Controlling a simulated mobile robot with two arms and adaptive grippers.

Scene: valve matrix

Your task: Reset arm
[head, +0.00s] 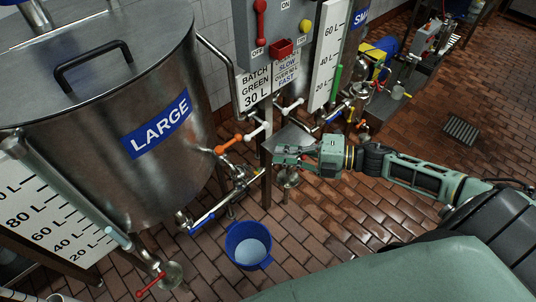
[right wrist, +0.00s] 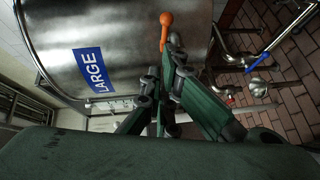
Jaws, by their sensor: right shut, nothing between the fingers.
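My right arm (head: 412,175) reaches in from the right side of the head view. Its green gripper (head: 276,155) is shut and empty, beside the pipes between the two tanks. An orange-handled valve (head: 229,147) is left of the fingertips in the head view. In the right wrist view the orange handle (right wrist: 166,26) shows just past the shut fingertips (right wrist: 168,50); I cannot tell from that view whether they touch. My left gripper is not in view.
The steel tank marked LARGE (head: 110,110) fills the left. A blue bucket (head: 248,246) stands on the brick floor below the pipes, near a blue-handled valve (head: 202,220). A control panel (head: 278,25) is above the valves. Open floor (head: 340,225) lies right of the bucket.

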